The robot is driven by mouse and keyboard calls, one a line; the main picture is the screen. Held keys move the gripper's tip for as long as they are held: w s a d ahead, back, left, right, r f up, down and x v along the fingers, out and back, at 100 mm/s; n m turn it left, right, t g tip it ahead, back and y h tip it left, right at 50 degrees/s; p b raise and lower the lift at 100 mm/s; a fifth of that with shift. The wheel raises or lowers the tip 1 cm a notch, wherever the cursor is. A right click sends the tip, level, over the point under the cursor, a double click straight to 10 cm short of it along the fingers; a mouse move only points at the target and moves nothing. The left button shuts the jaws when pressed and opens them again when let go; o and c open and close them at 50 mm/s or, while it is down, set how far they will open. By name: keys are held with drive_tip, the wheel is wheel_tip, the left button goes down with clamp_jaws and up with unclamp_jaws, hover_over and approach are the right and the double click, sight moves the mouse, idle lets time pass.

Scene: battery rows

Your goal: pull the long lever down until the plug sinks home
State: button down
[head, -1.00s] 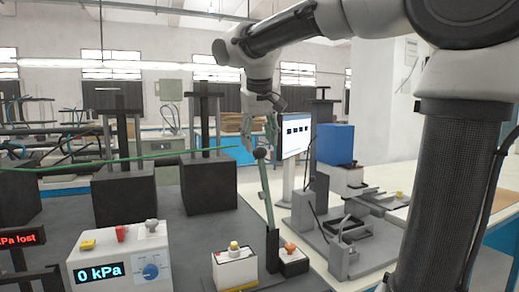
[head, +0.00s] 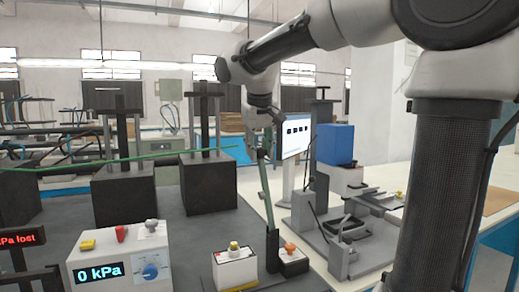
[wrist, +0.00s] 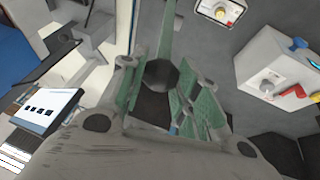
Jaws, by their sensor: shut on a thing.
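The long lever (head: 266,190) is a green bar rising almost upright from a dark pivot post (head: 272,250), with a dark knob at its top end. My gripper (head: 264,148) is at the top of the lever, shut on its knob. In the wrist view the dark knob (wrist: 160,75) sits between the green-padded fingers of my gripper (wrist: 162,95), and the green bar runs away from it. I cannot pick out the plug for certain.
A white box with a yellow knob (head: 235,268) stands left of the lever. A control box (head: 120,265) reading 0 kPa is farther left. Black blocks with posts (head: 208,185) stand behind. A screen (head: 296,138) and a blue box (head: 335,144) are to the right.

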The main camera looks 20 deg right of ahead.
drive_tip(key=shift+a, duration=0.15)
drive_tip(key=a+f+n+h, duration=0.1)
drive_tip(key=a+f+h, duration=0.5)
drive_tip(key=a, duration=0.7)
drive_tip(key=a+f+n+t+h, duration=0.1)
drive_tip(key=a+f+h, duration=0.3)
drive_tip(key=a+f, duration=0.4)
drive_tip(key=shift+f+n+h, duration=0.4)
drive_tip(key=shift+f, duration=2.6)
drive_tip(key=c, duration=1)
unclamp_jaws()
drive_tip(key=shift+c, duration=0.2)
drive_tip(key=v, duration=1.2)
